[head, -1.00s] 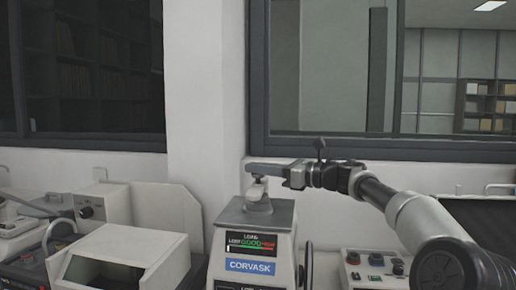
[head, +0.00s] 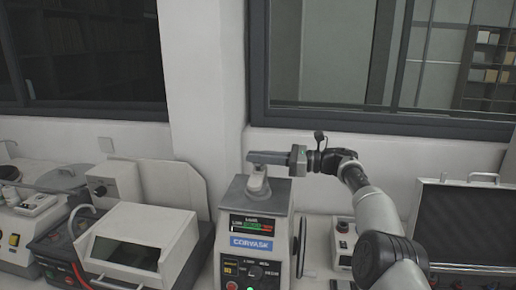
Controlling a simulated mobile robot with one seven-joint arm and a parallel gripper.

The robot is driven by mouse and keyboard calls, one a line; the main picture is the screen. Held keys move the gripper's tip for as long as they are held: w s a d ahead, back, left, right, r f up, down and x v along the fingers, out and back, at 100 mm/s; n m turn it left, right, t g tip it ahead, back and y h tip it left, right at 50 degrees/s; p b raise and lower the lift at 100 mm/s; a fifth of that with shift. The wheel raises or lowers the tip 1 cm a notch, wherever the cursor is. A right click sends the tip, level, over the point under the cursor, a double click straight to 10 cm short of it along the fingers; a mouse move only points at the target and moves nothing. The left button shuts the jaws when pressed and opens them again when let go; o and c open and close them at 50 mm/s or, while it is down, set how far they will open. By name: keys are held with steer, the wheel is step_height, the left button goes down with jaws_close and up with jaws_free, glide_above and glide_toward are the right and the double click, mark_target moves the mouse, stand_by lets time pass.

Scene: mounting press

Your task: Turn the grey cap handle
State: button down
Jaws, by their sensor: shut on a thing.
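The grey cap (head: 258,186) sits on top of the Corvask press (head: 236,212), a light grey housing with a load display. Its handle (head: 258,168) rises from the cap as a short narrow neck. My gripper (head: 256,158) reaches in level from the right, above the press. Its long grey fingers are shut on the top of the cap handle, which they mostly hide.
A grey box with a sloping lid (head: 125,245) stands left of the press. A small control box (head: 343,240) and an open dark case (head: 472,225) stand to the right. The wall and window are close behind.

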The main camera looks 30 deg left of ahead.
steer(key=shift+r, duration=0.1)
stand_by(0.3)
steer(key=c, duration=1.8)
jaws_free()
steer(key=shift+c, duration=0.2)
steer(key=shift+f, duration=0.2)
